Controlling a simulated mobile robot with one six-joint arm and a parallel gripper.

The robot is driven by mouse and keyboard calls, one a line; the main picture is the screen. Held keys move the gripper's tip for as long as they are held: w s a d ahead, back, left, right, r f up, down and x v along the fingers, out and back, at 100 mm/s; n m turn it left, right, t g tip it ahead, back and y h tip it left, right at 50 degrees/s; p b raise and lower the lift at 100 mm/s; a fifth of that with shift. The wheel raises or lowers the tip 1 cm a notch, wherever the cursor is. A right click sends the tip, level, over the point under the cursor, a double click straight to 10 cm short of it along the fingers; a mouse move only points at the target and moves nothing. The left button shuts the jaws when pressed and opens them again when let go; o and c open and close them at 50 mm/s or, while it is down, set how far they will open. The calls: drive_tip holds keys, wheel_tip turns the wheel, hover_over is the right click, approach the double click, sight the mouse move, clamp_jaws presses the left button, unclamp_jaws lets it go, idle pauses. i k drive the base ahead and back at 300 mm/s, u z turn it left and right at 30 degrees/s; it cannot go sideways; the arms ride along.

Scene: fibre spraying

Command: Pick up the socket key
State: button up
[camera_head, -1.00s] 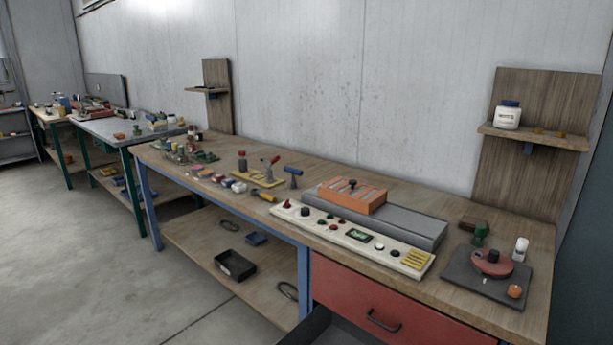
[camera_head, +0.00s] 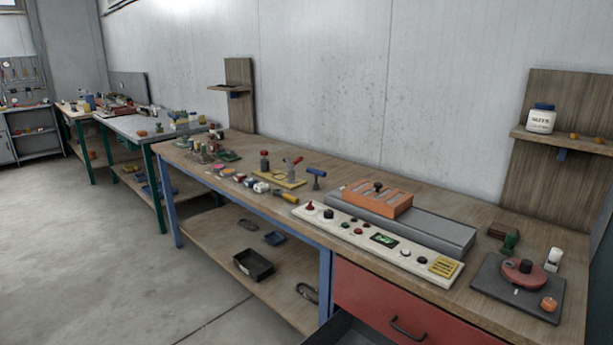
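A small upright tool with a blue T-shaped handle (camera_head: 317,174) stands on the wooden workbench (camera_head: 440,188). It looks like the socket key, but it is too small to be certain. It is just right of a yellow plate (camera_head: 290,182) that carries red-handled parts. A yellow-handled tool (camera_head: 285,195) lies in front of it. My gripper is not in view.
A white control panel (camera_head: 360,232) and a grey unit with an orange block (camera_head: 376,198) occupy the bench's right half. Below are an open drawer, a red drawer front (camera_head: 400,310) and a black bin (camera_head: 254,265). Clear floor lies at left.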

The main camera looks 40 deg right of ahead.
sight(315, 186)
drive_tip(key=i, duration=1.55)
drive_tip(key=z, duration=0.05)
